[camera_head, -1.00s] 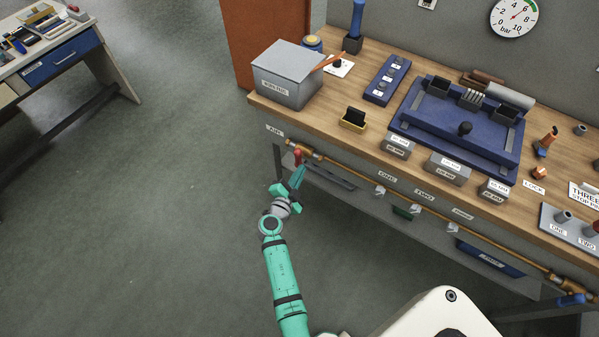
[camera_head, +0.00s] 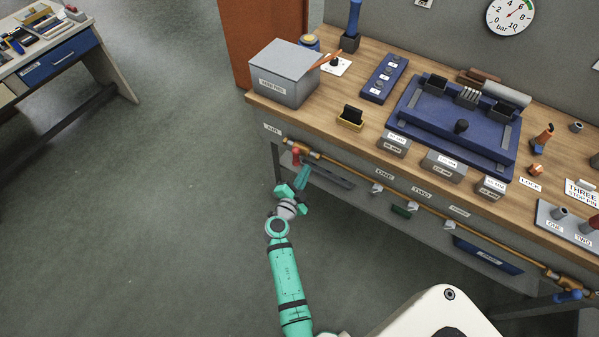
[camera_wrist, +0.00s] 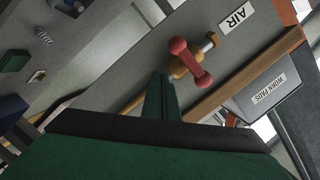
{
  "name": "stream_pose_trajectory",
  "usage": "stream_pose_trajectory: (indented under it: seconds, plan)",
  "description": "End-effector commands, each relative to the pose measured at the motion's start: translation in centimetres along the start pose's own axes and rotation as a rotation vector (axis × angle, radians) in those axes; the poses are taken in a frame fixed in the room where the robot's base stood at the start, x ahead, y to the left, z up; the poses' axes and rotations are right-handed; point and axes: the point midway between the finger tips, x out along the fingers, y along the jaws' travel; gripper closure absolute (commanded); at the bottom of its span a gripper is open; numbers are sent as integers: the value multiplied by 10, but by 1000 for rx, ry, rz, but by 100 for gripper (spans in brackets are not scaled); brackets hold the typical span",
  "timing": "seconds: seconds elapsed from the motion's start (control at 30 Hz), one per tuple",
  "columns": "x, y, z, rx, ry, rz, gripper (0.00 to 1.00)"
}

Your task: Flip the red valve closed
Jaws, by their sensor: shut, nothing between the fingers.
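The red valve handle (camera_head: 296,157) sits on the brass pipe (camera_head: 345,168) along the bench front, near its left end under the AIR label (camera_head: 272,130). In the wrist view the red handle (camera_wrist: 190,62) is a short bar with rounded ends, lying across the brass valve body (camera_wrist: 177,70). My gripper (camera_head: 303,174) is shut and empty, just below and to the right of the handle in the head view. In the wrist view its green fingertips (camera_wrist: 160,82) are together beside the handle, with a small apparent gap; contact cannot be told.
The wooden bench top (camera_head: 335,120) overhangs the pipe and carries a grey WORN PADS box (camera_head: 285,75) and a blue fixture (camera_head: 455,130). A blue handle (camera_head: 568,296) is at the pipe's right end. Open floor (camera_head: 150,210) lies left.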

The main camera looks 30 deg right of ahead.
Motion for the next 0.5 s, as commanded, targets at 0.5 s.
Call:
stream_pose_trajectory:
  seconds: [0.5]
  plan:
    - [-89, 8, -3, -1, -1, -2, 100]
